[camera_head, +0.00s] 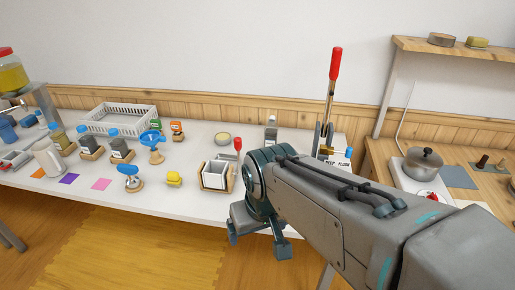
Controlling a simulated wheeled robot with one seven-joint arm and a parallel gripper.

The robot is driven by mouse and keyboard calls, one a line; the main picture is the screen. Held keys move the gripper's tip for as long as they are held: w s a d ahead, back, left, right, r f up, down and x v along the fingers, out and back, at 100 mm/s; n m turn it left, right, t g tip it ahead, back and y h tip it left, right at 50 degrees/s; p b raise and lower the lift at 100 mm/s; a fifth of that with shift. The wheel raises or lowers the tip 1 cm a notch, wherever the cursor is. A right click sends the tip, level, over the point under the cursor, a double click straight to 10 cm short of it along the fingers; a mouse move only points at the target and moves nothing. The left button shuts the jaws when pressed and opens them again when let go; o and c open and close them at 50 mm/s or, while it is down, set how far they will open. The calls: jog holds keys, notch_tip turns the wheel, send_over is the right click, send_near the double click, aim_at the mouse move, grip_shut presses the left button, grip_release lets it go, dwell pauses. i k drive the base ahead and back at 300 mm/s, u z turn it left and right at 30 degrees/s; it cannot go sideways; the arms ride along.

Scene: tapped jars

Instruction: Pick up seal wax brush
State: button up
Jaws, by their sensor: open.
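I cannot surely identify the seal wax brush. A small upright dark-brown tool (482,161) stands on the wooden table at the right, but it is too small to name. A red-handled item (238,147) stands at a white box on the white table, also unclear. My gripper (258,238) is open and empty, in front of the white table's front edge, with its fingers pointing down. It is apart from both items. My arm hides part of the white table's right end.
A lidded pot (422,164) stands on the wooden table (380,150). The white table (200,195) holds a white basket (118,118), blue-topped jars (88,140), blue-topped stands (153,142) and a tall red-handled lever (335,65). A shelf (455,52) hangs upper right. Floor in front is clear.

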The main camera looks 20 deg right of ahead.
aim_at(174, 179)
jog(key=u, duration=1.55)
jog(key=i, duration=2.2)
jog(key=z, duration=3.75)
